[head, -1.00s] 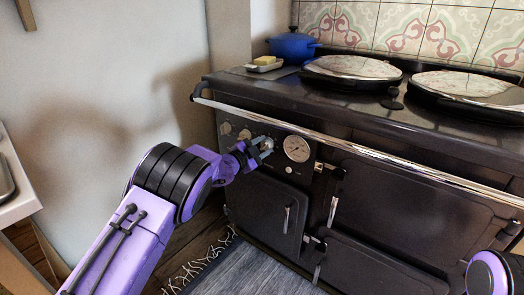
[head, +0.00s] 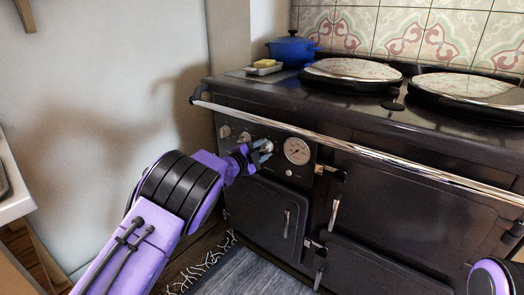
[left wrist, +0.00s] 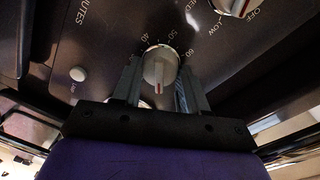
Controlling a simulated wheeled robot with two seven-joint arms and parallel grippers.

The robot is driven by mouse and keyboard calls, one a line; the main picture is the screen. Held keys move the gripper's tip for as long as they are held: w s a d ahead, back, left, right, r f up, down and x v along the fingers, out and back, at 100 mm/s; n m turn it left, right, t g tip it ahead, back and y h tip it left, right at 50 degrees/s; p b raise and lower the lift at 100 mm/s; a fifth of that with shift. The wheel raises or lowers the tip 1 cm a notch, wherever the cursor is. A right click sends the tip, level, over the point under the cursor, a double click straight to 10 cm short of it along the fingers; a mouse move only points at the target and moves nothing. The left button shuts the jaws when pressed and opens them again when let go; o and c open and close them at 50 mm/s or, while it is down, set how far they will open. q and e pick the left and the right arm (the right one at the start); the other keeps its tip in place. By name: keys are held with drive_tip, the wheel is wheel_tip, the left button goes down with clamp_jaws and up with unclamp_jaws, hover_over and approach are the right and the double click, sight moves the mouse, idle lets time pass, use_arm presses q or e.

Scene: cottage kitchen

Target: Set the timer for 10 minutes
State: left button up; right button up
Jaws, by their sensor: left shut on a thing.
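The timer knob (head: 267,146) is a round silver dial on the stove's front panel, left of the gauge. In the left wrist view the knob (left wrist: 160,62) sits between the two fingers of my left gripper (left wrist: 159,90), which is shut on it. A red pointer line on the knob faces the bottom of that view, toward the gripper. The marks 40, 50 and 60 show beyond the knob at the top; the lower part of the scale is hidden by the gripper. The left gripper also shows in the head view (head: 261,153). My right gripper is out of view.
Two other knobs (head: 234,134) sit left of the timer, and a round white gauge (head: 297,150) to its right. A chrome rail (head: 350,146) runs above the panel. A small button (left wrist: 77,74) is beside the scale. A fringed rug (head: 245,274) lies in front.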

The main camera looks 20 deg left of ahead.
use_arm(q)
drive_tip(key=o, duration=1.1)
drive_tip(key=shift+c, duration=0.2)
drive_tip(key=shift+s, duration=0.1)
drive_tip(key=v, duration=1)
drive_tip(key=shift+s+p, duration=0.2)
drive_tip(key=shift+p, duration=0.25)
drive_tip(key=shift+a, duration=0.1)
